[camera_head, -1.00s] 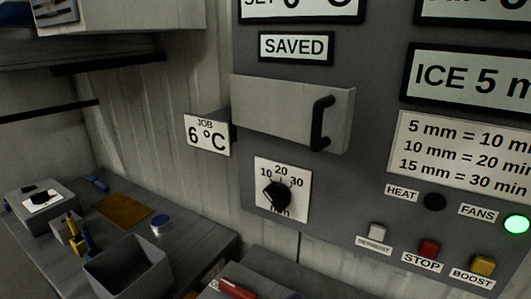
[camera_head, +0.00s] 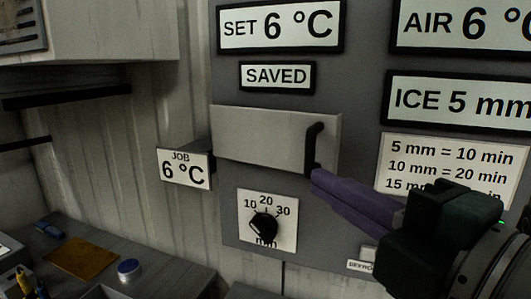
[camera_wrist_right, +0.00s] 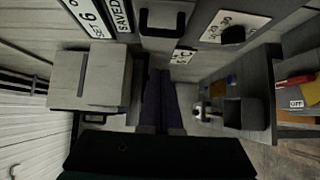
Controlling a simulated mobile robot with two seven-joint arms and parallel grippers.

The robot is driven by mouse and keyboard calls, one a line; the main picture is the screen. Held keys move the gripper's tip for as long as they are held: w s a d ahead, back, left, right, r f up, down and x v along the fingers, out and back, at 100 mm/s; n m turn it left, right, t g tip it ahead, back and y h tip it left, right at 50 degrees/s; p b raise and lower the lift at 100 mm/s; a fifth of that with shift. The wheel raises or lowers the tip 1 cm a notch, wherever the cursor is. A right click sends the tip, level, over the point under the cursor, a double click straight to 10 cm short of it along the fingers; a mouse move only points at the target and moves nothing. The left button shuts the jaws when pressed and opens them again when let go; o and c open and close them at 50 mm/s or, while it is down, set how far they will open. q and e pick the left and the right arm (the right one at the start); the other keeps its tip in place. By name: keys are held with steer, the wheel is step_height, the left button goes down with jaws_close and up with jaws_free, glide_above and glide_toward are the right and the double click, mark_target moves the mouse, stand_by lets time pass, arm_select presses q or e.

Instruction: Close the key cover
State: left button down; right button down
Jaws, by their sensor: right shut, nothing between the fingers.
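The key cover (camera_head: 255,136) is a flat grey plate on the dark control panel, with a black bar handle (camera_head: 313,148) at its right end. It lies across the panel front; I cannot tell if there is a gap behind it. My right gripper (camera_head: 318,180) is shut and empty, its purple fingers pointing at the lower end of the handle; contact is unclear. In the right wrist view the fingers (camera_wrist_right: 160,92) point up toward the cover (camera_wrist_right: 178,17) and its handle (camera_wrist_right: 146,22). My left gripper is not in view.
A SAVED label (camera_head: 277,77) is above the cover and a timer dial (camera_head: 265,226) below it. A JOB sign (camera_head: 184,168) sticks out at the left. A workbench (camera_head: 165,265) with small items stands at lower left. A grey cabinet (camera_head: 110,32) hangs at upper left.

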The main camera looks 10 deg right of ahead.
steer(key=w+d+p, duration=0.1)
steer(key=w, duration=0.5)
steer(key=shift+d, duration=0.2)
steer(key=shift+f, duration=0.1)
steer(key=w+d, duration=0.2)
steer(key=d, duration=0.1)
steer(key=shift+d+p, duration=0.1)
steer(key=shift+p, duration=0.2)
